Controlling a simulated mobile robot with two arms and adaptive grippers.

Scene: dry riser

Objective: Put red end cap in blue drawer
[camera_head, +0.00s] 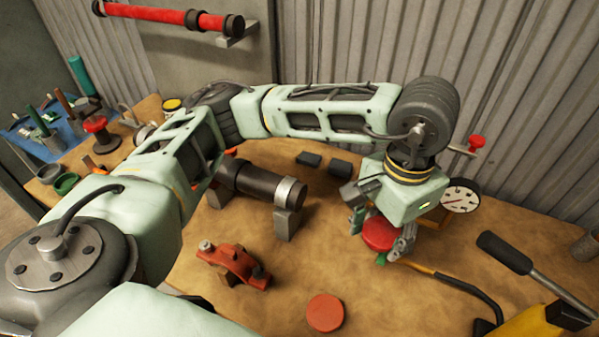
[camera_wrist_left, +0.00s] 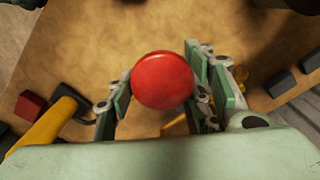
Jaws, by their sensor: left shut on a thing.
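A round red end cap (camera_head: 378,234) is held between the fingers of my left gripper (camera_head: 382,240), over the right half of the bench. In the left wrist view the cap (camera_wrist_left: 162,80) shows its smooth round face between the two green-padded fingers of the left gripper (camera_wrist_left: 165,92). The fingers are shut on its sides. I cannot tell how far the cap is above the bench. No blue drawer is clearly recognisable; a blue surface (camera_head: 20,141) with tools on it shows at the far left. My right gripper is not in view.
A flat orange-red disc (camera_head: 325,312) lies at the front of the bench (camera_head: 340,262). A red clamp (camera_head: 232,263) and a dark pipe (camera_head: 255,183) on a support stand left of the gripper. A gauge (camera_head: 461,196) and a black-handled tool (camera_head: 505,253) are to the right.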

